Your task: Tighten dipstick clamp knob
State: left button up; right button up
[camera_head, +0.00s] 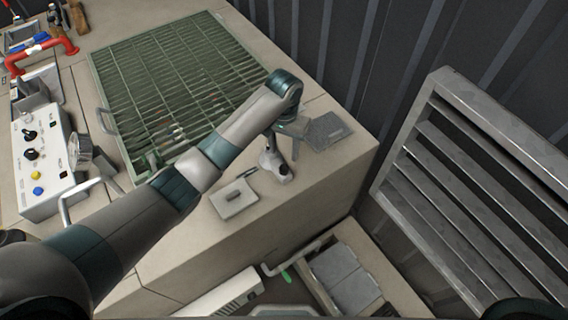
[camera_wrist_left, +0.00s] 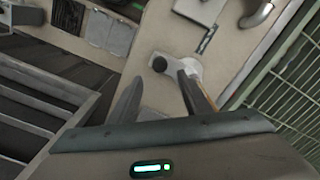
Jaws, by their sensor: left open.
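The clamp knob is a small dark round knob (camera_wrist_left: 160,63) on a pale round fitting (camera_wrist_left: 190,68) in the left wrist view. In the head view the pale fitting (camera_head: 272,163) stands on the beige top near its front edge, with the knob (camera_head: 284,170) on its near side. My left gripper (camera_head: 284,145) is just above and behind it, pointing down. In the left wrist view its two fingers (camera_wrist_left: 160,76) are apart, and the knob appears between and just beyond the tips. Contact cannot be told. My right gripper is out of view.
A pale plate with a slot (camera_head: 234,198) lies left of the fitting, and a dark grey plate (camera_head: 327,130) lies right. A green grating (camera_head: 175,80) is behind. A control box (camera_head: 40,160) stands left; a slatted grey panel (camera_head: 480,170) stands right.

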aim_at(284, 167)
pick_arm(q)
notch_tip(284, 167, down, 8)
jog(key=shift+f, duration=0.25)
jog(key=c, duration=1)
